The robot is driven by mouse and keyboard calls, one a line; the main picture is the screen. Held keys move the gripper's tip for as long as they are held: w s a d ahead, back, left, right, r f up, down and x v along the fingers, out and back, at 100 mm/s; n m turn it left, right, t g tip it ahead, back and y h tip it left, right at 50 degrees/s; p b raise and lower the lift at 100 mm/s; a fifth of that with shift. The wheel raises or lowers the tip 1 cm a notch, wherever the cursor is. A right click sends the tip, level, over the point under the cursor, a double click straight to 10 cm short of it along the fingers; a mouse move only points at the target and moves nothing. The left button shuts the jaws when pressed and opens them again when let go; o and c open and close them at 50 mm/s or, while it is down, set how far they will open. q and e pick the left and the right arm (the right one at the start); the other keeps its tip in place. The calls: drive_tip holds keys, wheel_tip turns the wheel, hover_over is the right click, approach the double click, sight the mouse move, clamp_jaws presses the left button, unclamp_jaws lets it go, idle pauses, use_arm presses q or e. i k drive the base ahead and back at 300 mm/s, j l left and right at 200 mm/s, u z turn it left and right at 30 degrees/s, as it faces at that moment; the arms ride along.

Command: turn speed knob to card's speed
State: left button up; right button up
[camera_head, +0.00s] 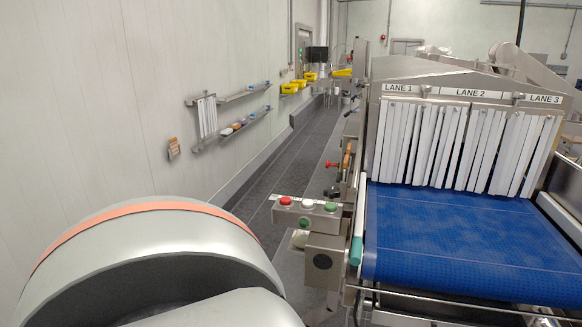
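Neither gripper is in view. A large grey part of my own arm with an orange band fills the lower left.
A button bar (306,205) with red, white and green buttons is above the knob box. The blue conveyor belt (465,240) runs under white strip curtains (460,145) labelled Lanes 1 to 3. Wall shelves (232,130) are at left. A grey aisle floor (262,170) lies between.

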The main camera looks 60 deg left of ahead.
sight(340, 176)
drive_tip(key=u, duration=1.5)
drive_tip(key=j+u, duration=0.1)
drive_tip(key=j+z, duration=0.1)
drive_tip(key=j, duration=0.35)
drive_tip(key=k+j+z, duration=0.15)
drive_tip(key=j, duration=0.3)
drive_tip(key=k+j+z, duration=0.1)
drive_tip(key=j, duration=0.35)
drive_tip(key=k+j+z, duration=0.1)
drive_tip(key=j, duration=0.35)
drive_tip(key=i+j+z, duration=0.55)
drive_tip(key=j, duration=0.25)
